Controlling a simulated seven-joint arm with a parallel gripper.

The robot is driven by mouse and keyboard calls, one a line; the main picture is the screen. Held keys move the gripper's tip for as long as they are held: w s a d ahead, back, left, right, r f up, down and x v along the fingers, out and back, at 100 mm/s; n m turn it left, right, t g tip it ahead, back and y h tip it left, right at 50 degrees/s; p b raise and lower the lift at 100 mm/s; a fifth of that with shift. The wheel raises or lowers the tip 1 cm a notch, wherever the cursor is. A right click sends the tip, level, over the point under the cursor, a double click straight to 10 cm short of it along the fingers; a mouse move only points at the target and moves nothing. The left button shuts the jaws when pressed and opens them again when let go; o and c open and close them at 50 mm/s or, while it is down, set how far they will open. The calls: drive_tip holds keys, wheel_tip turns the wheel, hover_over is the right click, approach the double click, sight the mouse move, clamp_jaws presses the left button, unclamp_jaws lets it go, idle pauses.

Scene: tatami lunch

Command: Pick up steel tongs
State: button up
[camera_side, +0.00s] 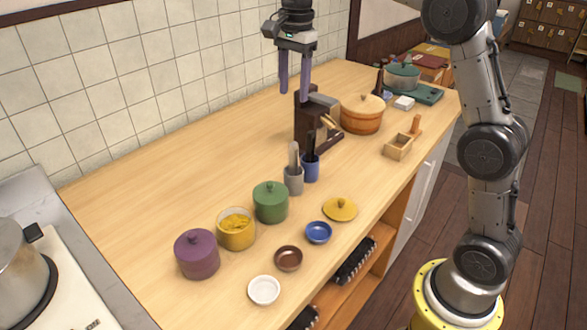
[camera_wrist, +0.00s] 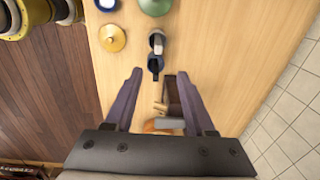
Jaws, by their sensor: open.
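I cannot make out the steel tongs for certain. A grey cup (camera_side: 293,183) holds a pale upright utensil (camera_side: 294,155), and a blue cup (camera_side: 310,170) beside it holds dark upright utensils (camera_side: 311,144). In the wrist view the grey cup (camera_wrist: 157,36) and blue cup (camera_wrist: 155,64) stand in line ahead of my fingers. My gripper (camera_side: 294,93) is open and empty, pointing down high above the counter near the dark block. Its two purple fingers stand wide apart in the wrist view (camera_wrist: 159,75).
A dark block (camera_side: 308,125) with wooden handles stands behind the cups. An orange lidded pot (camera_side: 362,116) is to its right. Purple (camera_side: 197,255) and green (camera_side: 270,203) lidded pots, a yellow-filled jar (camera_side: 236,233) and small bowls are nearer. The counter's left side is clear.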

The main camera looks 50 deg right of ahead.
hover_over(293, 143)
drive_tip(key=shift+g, duration=0.3)
wheel_tip(293, 143, down, 10)
drive_tip(key=shift+r, duration=0.25)
drive_tip(key=shift+s+f, duration=0.1)
drive_tip(key=shift+f, duration=3.2)
drive_tip(key=shift+c, duration=0.3)
clamp_jaws()
